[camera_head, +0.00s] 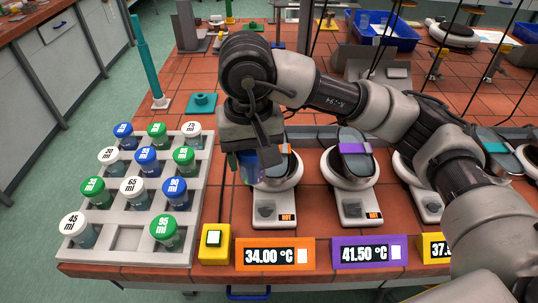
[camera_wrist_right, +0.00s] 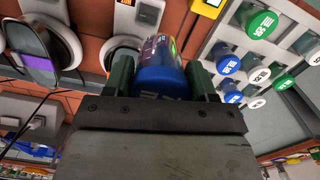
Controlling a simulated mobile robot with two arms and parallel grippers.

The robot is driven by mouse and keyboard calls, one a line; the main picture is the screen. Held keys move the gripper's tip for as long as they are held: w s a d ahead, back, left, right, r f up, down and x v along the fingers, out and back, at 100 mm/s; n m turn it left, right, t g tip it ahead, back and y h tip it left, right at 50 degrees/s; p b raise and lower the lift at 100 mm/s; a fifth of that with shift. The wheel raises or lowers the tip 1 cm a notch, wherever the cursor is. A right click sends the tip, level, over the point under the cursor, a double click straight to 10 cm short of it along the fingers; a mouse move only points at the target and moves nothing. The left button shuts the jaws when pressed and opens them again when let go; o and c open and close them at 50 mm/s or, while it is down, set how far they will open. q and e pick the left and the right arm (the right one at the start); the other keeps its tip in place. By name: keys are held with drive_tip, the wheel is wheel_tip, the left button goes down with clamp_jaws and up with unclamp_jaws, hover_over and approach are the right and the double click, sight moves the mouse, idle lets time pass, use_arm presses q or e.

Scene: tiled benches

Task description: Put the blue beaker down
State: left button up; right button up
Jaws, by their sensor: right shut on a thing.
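My right gripper (camera_head: 250,160) is shut on the blue beaker (camera_head: 249,169), which hangs lid-up below the jaws. In the right wrist view the blue lid (camera_wrist_right: 158,82) sits between the two green fingers. In the head view the beaker appears at the left edge of the left hot plate (camera_head: 277,205); I cannot tell whether it touches it. The grey rack (camera_head: 128,238) on the left holds several beakers with white, green and blue lids, and one front-row slot is empty. My left gripper is not in view.
More hot plates (camera_head: 355,205) stand to the right, partly behind my right arm. A yellow button box (camera_head: 214,243) and the orange 34.00 °C display (camera_head: 275,254) and purple 41.50 °C display (camera_head: 368,253) line the front edge. A strip of bare tile lies between rack and hot plates.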

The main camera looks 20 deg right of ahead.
drive_tip(key=w+d+f+p, duration=0.1)
drive_tip(key=w+d+f, duration=0.1)
drive_tip(key=w+d+f+p, duration=0.1)
drive_tip(key=w+d+f, duration=0.1)
drive_tip(key=w, duration=0.1)
drive_tip(key=w+d+f+p, duration=0.1)
drive_tip(key=w+d+f, duration=0.1)
drive_tip(key=w, duration=0.1)
drive_tip(key=shift+d+f, duration=0.1)
drive_tip(key=shift+d, duration=0.2)
drive_tip(key=shift+f, duration=0.25)
wheel_tip(320, 180, down, 3)
drive_tip(key=shift+s+f+p, duration=0.1)
drive_tip(key=shift+p, duration=0.85)
drive_tip(key=shift+f, duration=0.2)
drive_tip(key=shift+f+b, duration=0.2)
drive_tip(key=shift+b, duration=0.15)
drive_tip(key=o, duration=0.8)
drive_tip(key=shift+r, duration=0.1)
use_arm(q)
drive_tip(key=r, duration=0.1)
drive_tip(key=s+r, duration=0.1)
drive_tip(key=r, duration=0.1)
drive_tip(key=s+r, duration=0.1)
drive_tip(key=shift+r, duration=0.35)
use_arm(e)
drive_tip(key=shift+o, duration=0.2)
